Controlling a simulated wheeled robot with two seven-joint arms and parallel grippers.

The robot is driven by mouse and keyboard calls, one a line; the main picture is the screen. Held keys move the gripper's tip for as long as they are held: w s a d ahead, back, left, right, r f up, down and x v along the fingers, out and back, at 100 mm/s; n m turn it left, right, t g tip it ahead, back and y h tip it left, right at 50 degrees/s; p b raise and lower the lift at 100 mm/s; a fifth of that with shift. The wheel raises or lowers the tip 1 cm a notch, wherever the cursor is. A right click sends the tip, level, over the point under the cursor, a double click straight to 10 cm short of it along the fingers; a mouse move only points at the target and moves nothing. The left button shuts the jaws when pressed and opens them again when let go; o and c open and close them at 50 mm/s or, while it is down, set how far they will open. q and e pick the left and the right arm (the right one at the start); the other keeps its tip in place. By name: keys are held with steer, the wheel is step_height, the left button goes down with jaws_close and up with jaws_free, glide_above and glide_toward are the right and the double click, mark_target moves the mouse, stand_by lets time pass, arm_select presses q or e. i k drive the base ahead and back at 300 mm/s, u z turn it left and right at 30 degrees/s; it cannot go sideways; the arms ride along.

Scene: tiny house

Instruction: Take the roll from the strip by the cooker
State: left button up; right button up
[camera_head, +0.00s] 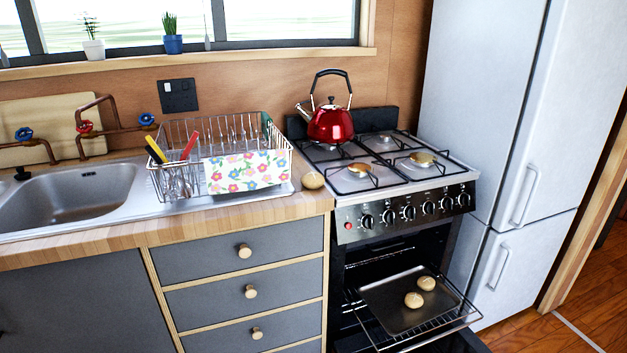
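A round pale-brown roll (313,180) sits on the narrow strip of wooden worktop (316,200) between the dish rack and the cooker. The cooker (405,205) stands just right of the roll, with its oven open. Neither of my grippers is in view.
A wire dish rack (273,148) with a flowered cloth (246,172) stands close left of the roll. A red kettle (331,124) is on the hob. Two more rolls lie on a baking tray (385,312) on the pulled-out oven rack, jutting forward. A fridge (490,110) stands right.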

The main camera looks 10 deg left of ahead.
mark_target(312, 179)
steer(key=u, duration=2.25)
steer(key=i, duration=1.2)
steer(key=z, duration=1.65)
